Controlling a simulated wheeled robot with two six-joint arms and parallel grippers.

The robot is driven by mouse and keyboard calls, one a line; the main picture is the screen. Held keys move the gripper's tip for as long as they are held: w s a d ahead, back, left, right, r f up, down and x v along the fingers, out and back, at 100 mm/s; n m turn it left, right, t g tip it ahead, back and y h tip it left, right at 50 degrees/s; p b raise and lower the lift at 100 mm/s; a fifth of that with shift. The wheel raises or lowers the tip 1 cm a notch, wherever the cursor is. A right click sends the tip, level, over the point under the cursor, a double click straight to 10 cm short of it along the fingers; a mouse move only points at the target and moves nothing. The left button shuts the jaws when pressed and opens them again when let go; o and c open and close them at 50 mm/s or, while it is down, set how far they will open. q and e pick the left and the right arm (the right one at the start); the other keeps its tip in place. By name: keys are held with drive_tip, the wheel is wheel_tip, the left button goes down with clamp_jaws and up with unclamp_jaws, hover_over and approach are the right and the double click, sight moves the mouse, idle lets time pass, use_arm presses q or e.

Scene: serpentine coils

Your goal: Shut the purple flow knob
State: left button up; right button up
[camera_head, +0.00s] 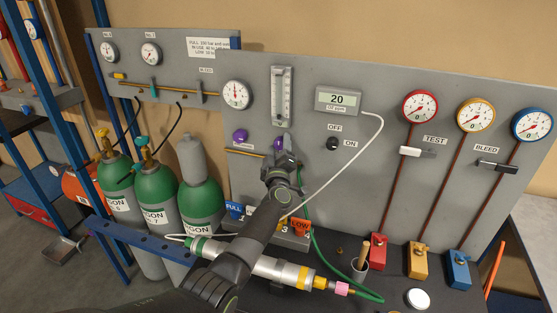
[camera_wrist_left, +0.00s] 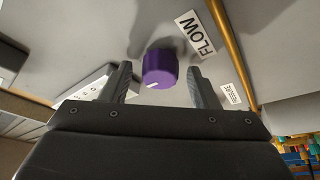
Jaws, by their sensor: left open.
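The purple flow knob (camera_wrist_left: 160,69), with a white mark on its rim, sits on the grey panel beside a FLOW label (camera_wrist_left: 194,35). In the head view the knob (camera_head: 278,142) shows below the flow tube, partly hidden by my left gripper (camera_head: 284,150). My left gripper (camera_wrist_left: 159,76) is open, with one finger on each side of the knob. Gaps show between the knob and both fingers in the wrist view. Another purple knob (camera_head: 240,137) is to the left, below a round gauge. My right gripper is not in view.
The flow tube (camera_head: 281,97) stands above my gripper, with a digital display (camera_head: 338,100) to its right. A white hose (camera_head: 368,150) and a green hose (camera_head: 318,243) run close by. A brass pipe (camera_wrist_left: 232,55) passes beside the label. Green gas cylinders (camera_head: 158,187) stand left.

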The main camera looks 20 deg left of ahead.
use_arm(q)
drive_tip(key=v, duration=1.7)
drive_tip(key=shift+s, duration=0.15)
drive_tip(key=shift+d, duration=0.1)
